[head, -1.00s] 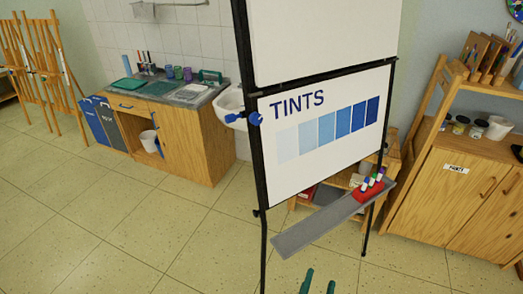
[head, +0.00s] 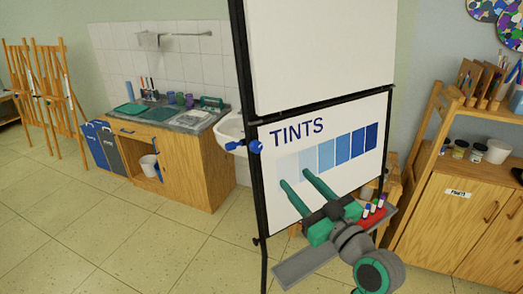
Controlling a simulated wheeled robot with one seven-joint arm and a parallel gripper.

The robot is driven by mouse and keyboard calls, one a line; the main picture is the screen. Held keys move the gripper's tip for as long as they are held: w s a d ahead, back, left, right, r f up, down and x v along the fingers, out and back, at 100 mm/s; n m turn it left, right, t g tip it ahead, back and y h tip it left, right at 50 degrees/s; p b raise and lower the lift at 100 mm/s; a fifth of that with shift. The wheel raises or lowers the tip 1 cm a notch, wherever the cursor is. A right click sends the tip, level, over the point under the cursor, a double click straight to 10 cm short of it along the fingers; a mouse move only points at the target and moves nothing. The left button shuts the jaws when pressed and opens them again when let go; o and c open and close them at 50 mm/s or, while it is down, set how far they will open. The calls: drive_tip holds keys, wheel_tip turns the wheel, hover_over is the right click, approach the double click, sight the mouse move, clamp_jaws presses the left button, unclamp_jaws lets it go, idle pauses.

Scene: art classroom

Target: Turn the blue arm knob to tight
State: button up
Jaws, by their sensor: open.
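The blue arm knob (head: 253,146) sits on the left upright of the black easel frame, level with the word TINTS, with a smaller blue part (head: 231,146) sticking out to its left. My gripper (head: 293,177) is in front of the lower board, below and to the right of the knob. Its two green fingers are apart, point up and left, and hold nothing. The knob is in full view and the gripper does not touch it. No marking for tight can be made out.
The TINTS board (head: 355,118) stands behind my gripper. A grey tray (head: 296,270) juts out below, with a red holder of markers (head: 372,215) on it. A wooden shelf (head: 440,210) stands at the right, a sink counter (head: 185,120) at the left. The floor at front left is clear.

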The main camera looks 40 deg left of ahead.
sight(258, 148)
wheel_tip(258, 148, up, 5)
drive_tip(key=s+a+n+g, duration=0.2)
drive_tip(key=n+g, duration=0.1)
drive_tip(key=n, duration=0.1)
drive_tip(key=x, duration=1)
drive_tip(key=shift+s+a+r, duration=0.2)
drive_tip(key=shift+s+a, duration=0.05)
drive_tip(key=shift+a, duration=0.1)
drive_tip(key=c, duration=1.1)
